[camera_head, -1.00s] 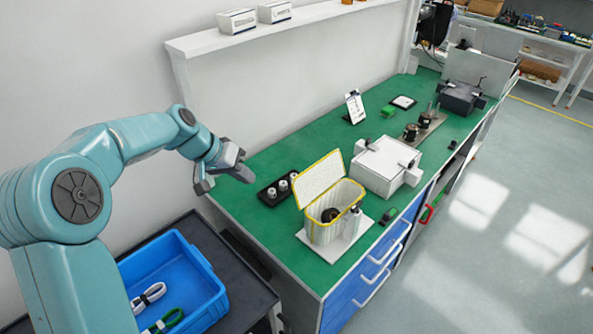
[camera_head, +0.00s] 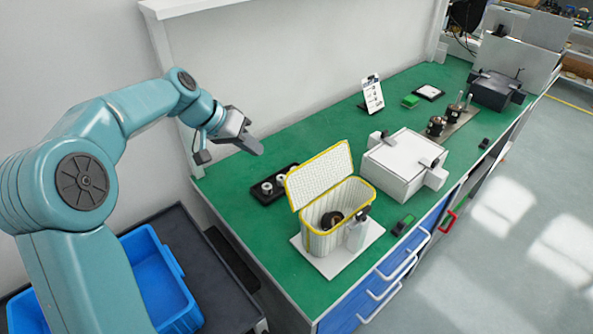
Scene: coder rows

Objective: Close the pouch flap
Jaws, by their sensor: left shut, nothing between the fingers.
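The pouch (camera_head: 325,232) is a pale, ribbed container with a yellow rim, standing on a white base plate (camera_head: 318,263) on the green bench. Its flap (camera_head: 320,174), a white textured panel with yellow edging, stands up open at the back left of the opening. A dark round part (camera_head: 331,220) shows inside the pouch. My left gripper (camera_head: 232,150) is shut and empty, in the air to the left of the flap and apart from it. My right gripper is out of view.
A black tray with white round parts (camera_head: 268,188) lies just left of the pouch. A white box with dark clamps (camera_head: 402,165) stands to its right. A blue bin (camera_head: 160,275) sits at lower left.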

